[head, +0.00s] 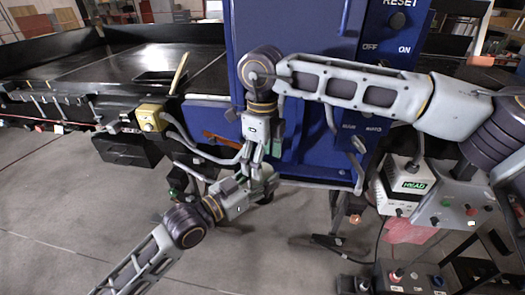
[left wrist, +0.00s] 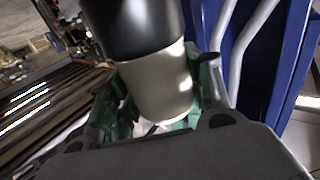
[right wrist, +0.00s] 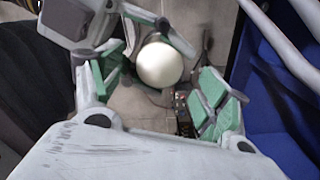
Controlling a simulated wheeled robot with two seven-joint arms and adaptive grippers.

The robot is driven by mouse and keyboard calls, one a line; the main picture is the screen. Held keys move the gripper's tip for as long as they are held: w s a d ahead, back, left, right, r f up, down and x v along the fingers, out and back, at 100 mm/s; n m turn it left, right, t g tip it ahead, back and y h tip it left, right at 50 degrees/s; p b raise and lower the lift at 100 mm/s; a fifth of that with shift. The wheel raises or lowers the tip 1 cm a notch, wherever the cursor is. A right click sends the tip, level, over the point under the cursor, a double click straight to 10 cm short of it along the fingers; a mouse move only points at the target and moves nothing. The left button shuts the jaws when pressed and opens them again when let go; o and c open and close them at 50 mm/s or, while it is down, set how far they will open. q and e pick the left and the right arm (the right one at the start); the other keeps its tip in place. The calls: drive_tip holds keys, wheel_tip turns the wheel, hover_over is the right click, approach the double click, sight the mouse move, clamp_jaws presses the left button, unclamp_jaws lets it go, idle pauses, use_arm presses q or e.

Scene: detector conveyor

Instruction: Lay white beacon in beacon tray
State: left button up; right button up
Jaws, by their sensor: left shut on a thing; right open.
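The white beacon (left wrist: 158,85) shows in the left wrist view as a pale cylinder with a black section (left wrist: 130,25) above it. My left gripper (head: 258,182) is shut on it, with green pads at its sides. In the right wrist view the beacon's rounded white end (right wrist: 160,65) appears between the spread fingers of my right gripper (right wrist: 165,85). That gripper is open, and I cannot tell whether it touches the beacon. In the head view my right gripper (head: 253,158) points down, close to the left one, and the beacon is mostly hidden. I cannot identify the beacon tray.
A blue cabinet (head: 290,40) with switches stands right behind the grippers. A black conveyor (head: 100,65) with a yellow box (head: 150,116) at its edge lies left. A white box (head: 408,182) and a grey control panel (head: 460,205) stand right. Floor is open at lower left.

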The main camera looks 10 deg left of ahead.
drive_tip(key=shift+f, duration=0.15)
drive_tip(key=c, duration=1.1)
use_arm(q)
drive_tip(key=o, duration=1.2)
use_arm(e)
drive_tip(key=shift+c, duration=0.6)
use_arm(q)
drive_tip(key=shift+o, duration=0.2)
drive_tip(key=shift+r, duration=0.1)
drive_tip(key=shift+r, duration=4.9)
drive_tip(key=shift+f, duration=0.15)
